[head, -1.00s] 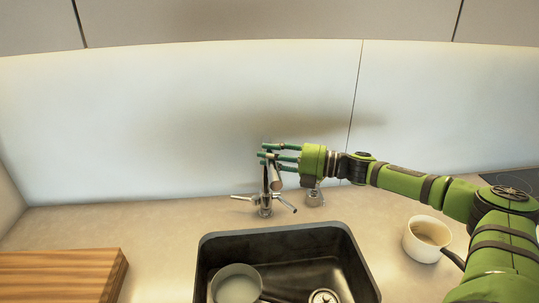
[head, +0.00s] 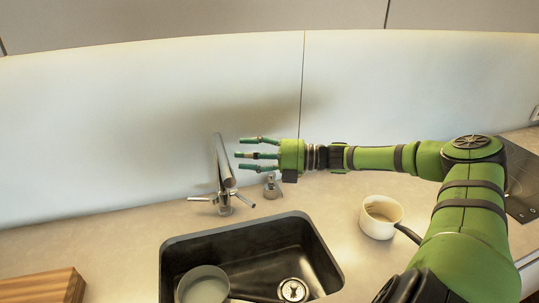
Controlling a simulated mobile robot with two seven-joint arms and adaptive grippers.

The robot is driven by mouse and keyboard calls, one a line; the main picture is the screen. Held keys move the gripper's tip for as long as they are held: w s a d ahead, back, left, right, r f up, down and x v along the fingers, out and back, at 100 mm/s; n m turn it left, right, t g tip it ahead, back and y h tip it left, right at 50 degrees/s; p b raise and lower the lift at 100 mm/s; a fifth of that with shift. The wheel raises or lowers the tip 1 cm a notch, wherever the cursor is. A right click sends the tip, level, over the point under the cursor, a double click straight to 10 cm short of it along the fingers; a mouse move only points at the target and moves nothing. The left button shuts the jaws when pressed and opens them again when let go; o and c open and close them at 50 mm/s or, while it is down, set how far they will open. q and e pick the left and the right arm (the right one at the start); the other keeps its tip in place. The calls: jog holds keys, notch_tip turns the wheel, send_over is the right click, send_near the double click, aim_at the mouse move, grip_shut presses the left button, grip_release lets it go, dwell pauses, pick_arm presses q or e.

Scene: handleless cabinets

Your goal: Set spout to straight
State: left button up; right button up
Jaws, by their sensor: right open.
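The metal faucet stands on the counter behind the sink. Its spout (head: 223,161) leans up and slightly to the left in the head view, and its lever handles (head: 224,201) sit low at the base. My right gripper (head: 247,154) is open and empty, just right of the spout, with its fingers pointing left toward it. A gap shows between the fingertips and the spout in the picture. My left gripper is not in view.
The dark sink (head: 178,242) holds a pot (head: 204,287) and a drain (head: 293,290). A small metal fixture (head: 271,186) stands right of the faucet. A white saucepan (head: 376,226) is on the counter near my right arm. A wooden board (head: 42,288) lies at the lower left.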

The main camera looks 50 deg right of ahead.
jog(key=v, duration=0.5)
jog(key=shift+s+d, duration=0.2)
dwell(0.4)
